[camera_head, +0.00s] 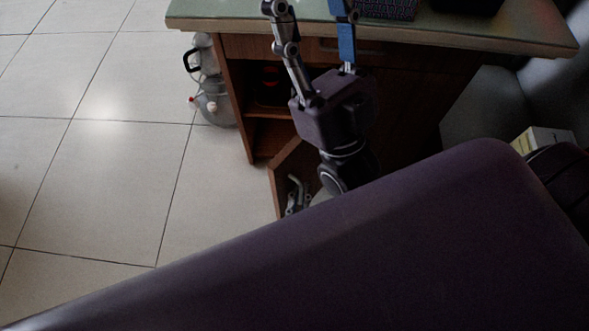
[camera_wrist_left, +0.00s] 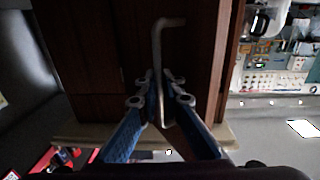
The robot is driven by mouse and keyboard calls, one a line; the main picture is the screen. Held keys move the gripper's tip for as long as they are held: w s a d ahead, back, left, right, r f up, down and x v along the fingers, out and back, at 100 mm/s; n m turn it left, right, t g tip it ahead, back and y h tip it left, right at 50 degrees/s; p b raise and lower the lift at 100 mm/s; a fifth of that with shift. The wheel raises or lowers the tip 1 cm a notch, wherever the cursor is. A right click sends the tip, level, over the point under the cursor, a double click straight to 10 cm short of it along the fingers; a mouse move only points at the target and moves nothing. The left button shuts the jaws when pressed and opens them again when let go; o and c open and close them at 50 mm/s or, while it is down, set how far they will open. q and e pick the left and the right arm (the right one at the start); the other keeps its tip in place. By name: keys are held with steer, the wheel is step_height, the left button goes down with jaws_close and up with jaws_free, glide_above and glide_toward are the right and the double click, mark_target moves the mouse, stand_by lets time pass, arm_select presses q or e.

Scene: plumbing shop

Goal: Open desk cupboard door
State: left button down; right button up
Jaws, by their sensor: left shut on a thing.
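The brown desk cupboard door (camera_head: 283,166) stands ajar, swung out from the desk front, with the shelf opening beside it. Its grey bar handle (camera_head: 296,184) also shows upright in the left wrist view (camera_wrist_left: 157,48). My left gripper (camera_head: 292,203) is shut on the handle; in the wrist view its blue fingers (camera_wrist_left: 159,92) meet around the bar. In the head view most of it is hidden behind my dark arm. My right gripper (camera_head: 309,10) is open and empty, its fingers spread over the desk edge.
The desk (camera_head: 225,20) has a green top. Clear jugs (camera_head: 214,102) stand on the floor at its left side. A grey object (camera_head: 485,110) stands at the right. The tiled floor (camera_head: 90,150) on the left is clear.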

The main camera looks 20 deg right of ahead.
arm_select(q)
steer(key=shift+s+a+f, duration=0.1)
steer(key=shift+a, duration=0.05)
steer(key=c, duration=2.4)
jaws_free()
steer(key=v, duration=0.7)
steer(key=shift+s+a, duration=0.15)
steer(key=shift+s, duration=0.1)
